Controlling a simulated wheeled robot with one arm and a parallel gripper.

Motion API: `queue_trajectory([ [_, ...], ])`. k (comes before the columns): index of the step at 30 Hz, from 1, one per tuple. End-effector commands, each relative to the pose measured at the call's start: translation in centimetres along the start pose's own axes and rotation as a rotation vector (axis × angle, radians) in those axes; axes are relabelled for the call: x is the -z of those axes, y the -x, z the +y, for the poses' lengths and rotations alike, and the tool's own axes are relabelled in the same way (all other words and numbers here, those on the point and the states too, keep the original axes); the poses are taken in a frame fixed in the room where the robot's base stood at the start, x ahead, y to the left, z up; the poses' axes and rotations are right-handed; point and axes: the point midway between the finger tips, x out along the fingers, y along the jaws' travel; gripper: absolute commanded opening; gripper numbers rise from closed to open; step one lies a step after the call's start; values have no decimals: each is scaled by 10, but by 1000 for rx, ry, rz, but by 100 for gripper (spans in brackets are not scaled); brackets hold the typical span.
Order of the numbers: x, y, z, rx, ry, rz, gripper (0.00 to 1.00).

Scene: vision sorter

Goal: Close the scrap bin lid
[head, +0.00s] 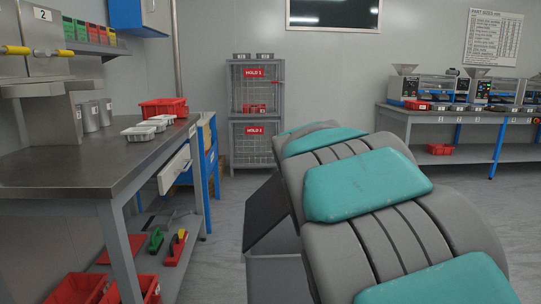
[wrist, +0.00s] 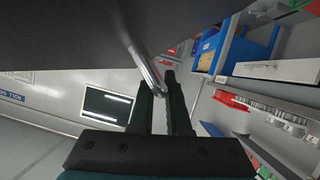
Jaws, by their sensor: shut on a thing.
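In the head view a grey bin (head: 276,281) stands on the floor, mostly behind my arm. A dark slanted panel (head: 268,212) rises above it, which looks like its tilted lid; its right part is hidden by my arm. My gripper is hidden in the head view. In the wrist view my gripper (wrist: 158,80) has its black fingers close together on a silver bar handle (wrist: 146,66). The handle runs up to a large dark surface (wrist: 100,25) across the top, which looks like the lid.
A steel workbench (head: 95,165) with white trays (head: 140,133) and a red crate (head: 164,107) stands at left. Wire hold cages (head: 254,143) stand at the back. A bench with machines (head: 470,113) is at right. Floor is clear between bench and bin.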

Motion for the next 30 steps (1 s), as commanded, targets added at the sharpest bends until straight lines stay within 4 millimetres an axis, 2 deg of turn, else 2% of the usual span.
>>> queue_trajectory([
  [1, -12, -5, 7, 18, -44, -7, 0],
  [6, -37, -16, 28, 77, -178, -7, 0],
  [15, -87, -38, 55, 175, -407, -7, 0],
  [24, -132, -57, 66, 256, -599, -6, 0],
  [30, -150, -65, 68, 292, -678, -6, 0],
])
